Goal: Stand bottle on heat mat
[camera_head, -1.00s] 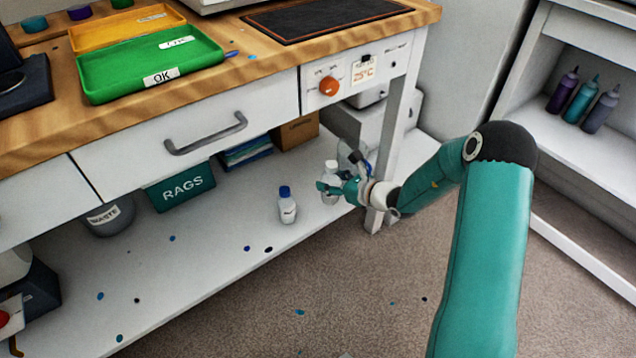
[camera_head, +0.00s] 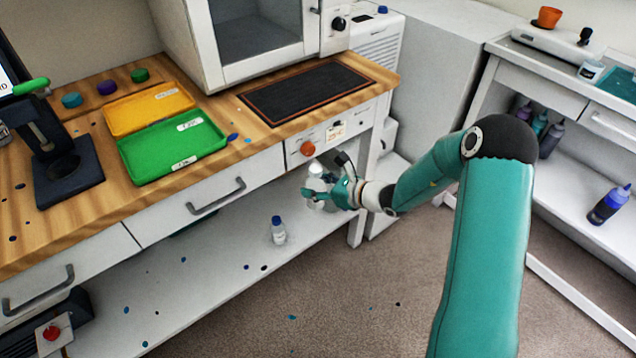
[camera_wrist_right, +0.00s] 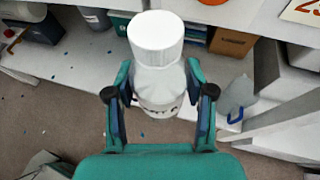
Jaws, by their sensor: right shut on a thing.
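A white-capped bottle (camera_wrist_right: 157,75) is held upright between the two fingers of my right gripper (camera_wrist_right: 160,108) in the right wrist view. In the head view the bottle (camera_head: 315,176) and my right gripper (camera_head: 335,192) are in front of the bench drawers, above the lower shelf and below the bench top. The heat mat (camera_head: 305,92) is a dark rectangle with an orange-brown border, lying bare on the right part of the wooden bench top. It is above and behind the gripper. The left gripper is not in view.
A blue-capped bottle (camera_head: 278,232) stands on the lower shelf (camera_head: 215,285). Green (camera_head: 170,148) and yellow (camera_head: 150,108) trays lie left of the mat. A white cabinet (camera_head: 250,45) stands behind it.

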